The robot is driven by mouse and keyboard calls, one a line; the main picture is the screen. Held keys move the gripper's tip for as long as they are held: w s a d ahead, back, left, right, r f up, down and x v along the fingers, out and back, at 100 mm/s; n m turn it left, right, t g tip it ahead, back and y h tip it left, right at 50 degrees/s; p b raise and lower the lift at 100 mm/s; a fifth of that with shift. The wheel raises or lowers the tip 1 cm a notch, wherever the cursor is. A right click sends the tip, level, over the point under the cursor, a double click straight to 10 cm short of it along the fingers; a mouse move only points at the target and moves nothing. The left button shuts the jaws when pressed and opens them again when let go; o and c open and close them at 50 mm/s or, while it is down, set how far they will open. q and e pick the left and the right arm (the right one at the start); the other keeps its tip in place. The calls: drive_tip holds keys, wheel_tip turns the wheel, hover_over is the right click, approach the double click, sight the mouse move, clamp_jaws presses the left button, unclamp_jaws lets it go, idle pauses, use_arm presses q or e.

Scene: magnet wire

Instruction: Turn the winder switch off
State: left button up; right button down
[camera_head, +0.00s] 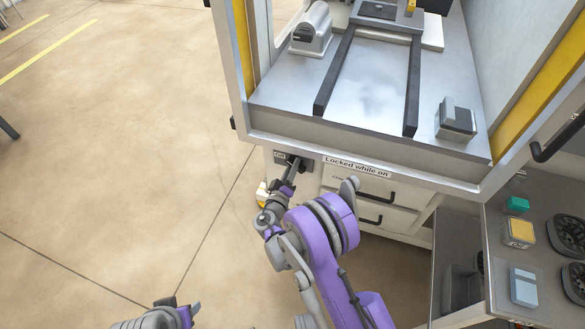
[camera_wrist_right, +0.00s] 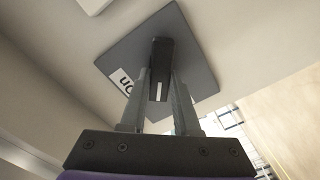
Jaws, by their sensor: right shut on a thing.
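The winder switch (camera_head: 280,157) is on the cabinet front below the machine's left corner, mostly hidden behind my gripper in the head view. In the right wrist view its grey square plate (camera_wrist_right: 190,40) has a white label (camera_wrist_right: 124,82), partly hidden, that seems to read "on" upside down. A black bar-shaped knob (camera_wrist_right: 160,68) with a white mark stands out from the plate. My right gripper (camera_wrist_right: 158,98) is shut on this knob, one finger on each side. It also shows in the head view (camera_head: 292,172). My left gripper (camera_head: 181,308) is at the bottom edge, away from the switch; its jaw state is unclear.
A "Locked while on" label (camera_head: 357,167) is above shut drawers (camera_head: 370,200) with black handles, right of the switch. A side bench (camera_head: 500,255) at the right holds small blocks and black spools. The floor at left is clear.

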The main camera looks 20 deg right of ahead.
drive_tip(key=shift+a+f+n+b, duration=0.15)
drive_tip(key=shift+n+b, duration=0.45)
drive_tip(key=shift+n, duration=1.3)
drive_tip(key=shift+d+f+n+b, duration=0.15)
drive_tip(key=shift+n+b, duration=0.4)
drive_tip(key=shift+n, duration=1.35)
drive_tip(key=shift+a, duration=0.1)
drive_tip(key=c, duration=0.6)
unclamp_jaws()
drive_tip(key=shift+c, duration=0.2)
drive_tip(key=p+v, duration=0.1)
drive_tip(key=v, duration=0.9)
drive_tip(key=shift+s+a, duration=0.25)
drive_tip(key=shift+s, duration=0.05)
